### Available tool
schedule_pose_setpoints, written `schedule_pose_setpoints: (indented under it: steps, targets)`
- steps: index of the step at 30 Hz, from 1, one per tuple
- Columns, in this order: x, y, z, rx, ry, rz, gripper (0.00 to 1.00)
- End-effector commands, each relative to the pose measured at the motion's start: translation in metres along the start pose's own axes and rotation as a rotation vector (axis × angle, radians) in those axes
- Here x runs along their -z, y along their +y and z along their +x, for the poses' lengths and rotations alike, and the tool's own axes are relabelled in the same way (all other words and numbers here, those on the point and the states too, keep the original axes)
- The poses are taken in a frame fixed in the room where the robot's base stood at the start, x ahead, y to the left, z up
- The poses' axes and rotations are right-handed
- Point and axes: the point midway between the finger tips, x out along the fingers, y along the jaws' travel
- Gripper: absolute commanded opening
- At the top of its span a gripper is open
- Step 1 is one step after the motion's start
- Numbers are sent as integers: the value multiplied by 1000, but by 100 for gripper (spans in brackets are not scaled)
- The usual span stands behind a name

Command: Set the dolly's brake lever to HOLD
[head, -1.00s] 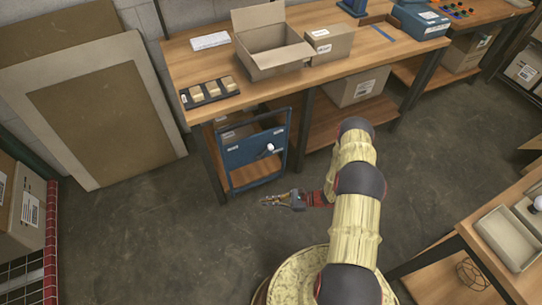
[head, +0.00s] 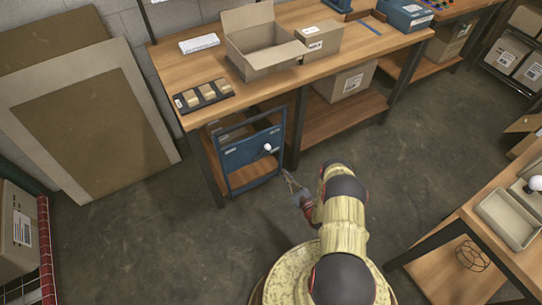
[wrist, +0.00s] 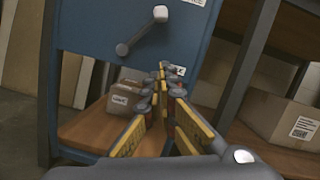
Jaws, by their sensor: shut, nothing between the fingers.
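The dolly (head: 240,160) is a blue upright panel with a frame handle, standing against the left end of the workbench. Its brake lever is a short grey arm (wrist: 140,32) with a white knob (head: 267,147). In the wrist view the lever slants up and right from its round pivot to the knob (wrist: 160,13). Small white labels on the panel are too small to read. My gripper (head: 288,176) is just right of and below the panel in the head view. In the wrist view its fingertips (wrist: 161,72) are together and empty, below the knob and apart from it.
The workbench (head: 290,80) above holds an open carton (head: 262,55) and a black tray of blocks (head: 203,96). A bench leg (head: 299,125) stands right of the dolly. A carton (wrist: 285,118) sits on the lower shelf. The floor (head: 140,230) in front is clear.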

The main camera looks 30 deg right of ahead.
Motion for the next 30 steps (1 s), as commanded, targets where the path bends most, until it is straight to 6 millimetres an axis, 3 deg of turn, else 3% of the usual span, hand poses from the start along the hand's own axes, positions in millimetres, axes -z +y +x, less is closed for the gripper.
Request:
schedule_pose_setpoints:
  steps: [11,17,27,30]
  targets:
    - [0,1,6,-4,0,0,0]
    - [1,3,35,-8,-1,1,0]
    - [1,3,102,-7,-1,2,0]
    - [-14,1,105,-4,2,4,0]
